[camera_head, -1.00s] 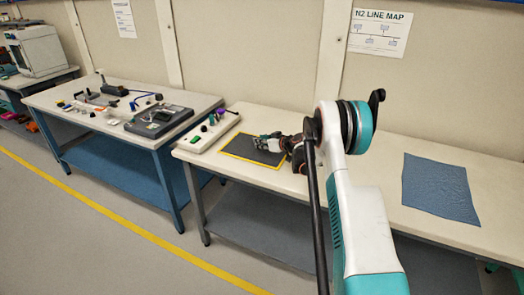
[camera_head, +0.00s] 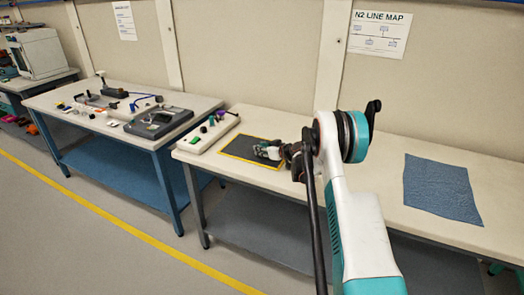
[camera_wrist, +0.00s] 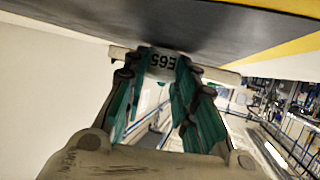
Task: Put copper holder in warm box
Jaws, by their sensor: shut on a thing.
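My gripper (camera_head: 265,152) is over the dark mat with a yellow border (camera_head: 242,167) on the middle bench. In the wrist view my gripper (camera_wrist: 160,85) has both green-lined fingers shut on a pale flat piece (camera_wrist: 118,53) marked "E65". The mat (camera_wrist: 120,22) shows close beside this piece; I cannot tell whether they touch. The piece's copper colour does not show, so I cannot confirm that it is the copper holder. A white box-shaped unit (camera_head: 40,55) stands on the far left bench; I cannot tell whether it is the warm box.
A pale panel with a green button (camera_head: 200,138) lies left of the mat. The left bench (camera_head: 85,118) carries a grey device (camera_head: 158,122) and several small items. A blue cloth (camera_head: 440,190) lies on the right of the middle bench. Open floor (camera_head: 70,240) lies in front.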

